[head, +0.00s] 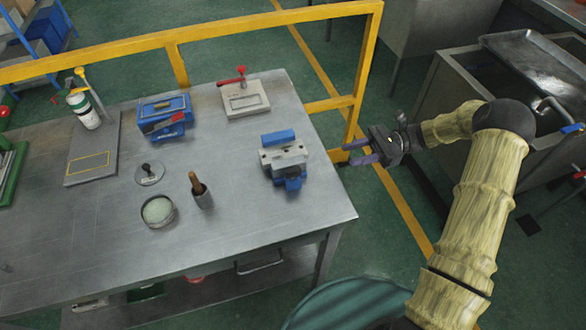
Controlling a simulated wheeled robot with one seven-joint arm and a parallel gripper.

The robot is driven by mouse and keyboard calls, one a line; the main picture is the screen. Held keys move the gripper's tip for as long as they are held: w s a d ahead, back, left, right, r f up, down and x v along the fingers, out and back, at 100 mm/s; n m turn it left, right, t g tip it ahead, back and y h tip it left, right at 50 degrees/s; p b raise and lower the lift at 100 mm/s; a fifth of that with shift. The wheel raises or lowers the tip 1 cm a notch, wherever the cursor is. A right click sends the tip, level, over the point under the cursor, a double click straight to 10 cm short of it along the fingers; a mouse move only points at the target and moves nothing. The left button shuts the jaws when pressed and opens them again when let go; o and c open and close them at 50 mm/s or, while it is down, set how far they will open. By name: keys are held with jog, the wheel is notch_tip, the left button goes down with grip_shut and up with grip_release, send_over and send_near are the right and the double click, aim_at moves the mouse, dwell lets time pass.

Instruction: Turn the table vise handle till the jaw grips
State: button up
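The table vise (286,163) is a small grey and blue block near the right edge of the metal workbench (240,240). A blue bar lies along its far side and a blue part sticks out at its near side. I cannot make out the handle or the gap between the jaws for certain. My gripper (350,154) has purple fingers that point left toward the vise. The fingers are apart with nothing between them. The gripper is to the right of the vise, clear of it, and appears just past the bench's right edge.
A clamp plate with a red handle (244,98), blue boxes (165,115), a round dish (158,211) and a dark cup with a wooden-handled tool (203,198) stand on the bench. A yellow rail (230,28) runs behind. Bare bench lies in front of the vise.

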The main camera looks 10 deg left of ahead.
aim_at(292, 169)
jog(key=p+x, duration=0.2)
jog(key=x, duration=1.5)
jog(key=shift+s+a+p, duration=0.1)
jog(key=shift+s+p, duration=0.1)
jog(key=shift+p, duration=0.15)
grip_shut()
